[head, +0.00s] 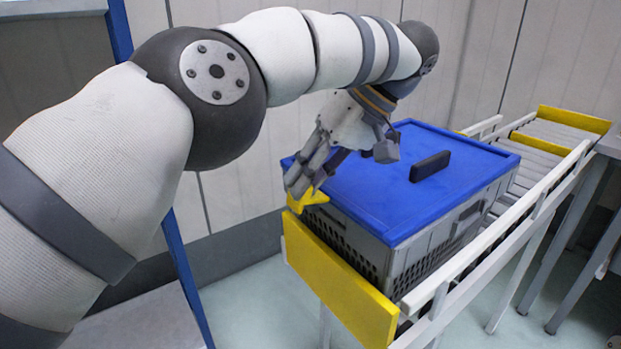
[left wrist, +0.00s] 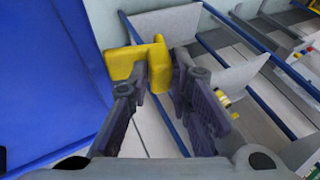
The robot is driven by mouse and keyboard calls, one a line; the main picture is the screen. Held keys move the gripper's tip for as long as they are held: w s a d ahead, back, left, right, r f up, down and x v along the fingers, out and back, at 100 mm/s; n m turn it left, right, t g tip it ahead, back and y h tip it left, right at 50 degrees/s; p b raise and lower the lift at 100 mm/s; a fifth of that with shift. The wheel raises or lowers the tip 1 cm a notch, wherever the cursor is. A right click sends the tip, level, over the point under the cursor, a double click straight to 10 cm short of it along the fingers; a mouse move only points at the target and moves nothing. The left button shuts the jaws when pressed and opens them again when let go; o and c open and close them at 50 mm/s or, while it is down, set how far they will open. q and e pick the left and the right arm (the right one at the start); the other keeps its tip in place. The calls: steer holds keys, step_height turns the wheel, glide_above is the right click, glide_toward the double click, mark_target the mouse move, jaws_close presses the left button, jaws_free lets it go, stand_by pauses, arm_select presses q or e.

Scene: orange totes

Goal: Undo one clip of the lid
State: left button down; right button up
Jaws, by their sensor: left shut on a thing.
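A grey crate (head: 372,232) with perforated walls sits under a blue lid (head: 395,190) with a black handle (head: 430,166). A yellow clip (head: 310,201) is at the lid's left corner. My left gripper (head: 305,183) reaches down over that corner and is shut on the clip. In the left wrist view the clip (left wrist: 158,65) sits between the dark fingers (left wrist: 163,72), beside the blue lid (left wrist: 50,80) on the left. Whether the clip is still engaged with the lid cannot be told. My right gripper is not in view.
The crate stands on a roller conveyor with white side rails (head: 490,232). A yellow end board (head: 335,285) stands in front of the crate, and another yellow board (head: 574,119) is at the far end. A blue post (head: 185,260) stands at left.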

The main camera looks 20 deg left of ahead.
arm_select(q)
steer(key=shift+f, duration=0.35)
stand_by(0.6)
steer(key=c, duration=1.8)
jaws_free()
steer(key=shift+o, duration=1.4)
steer(key=shift+a, duration=0.1)
steer(key=shift+r, duration=0.2)
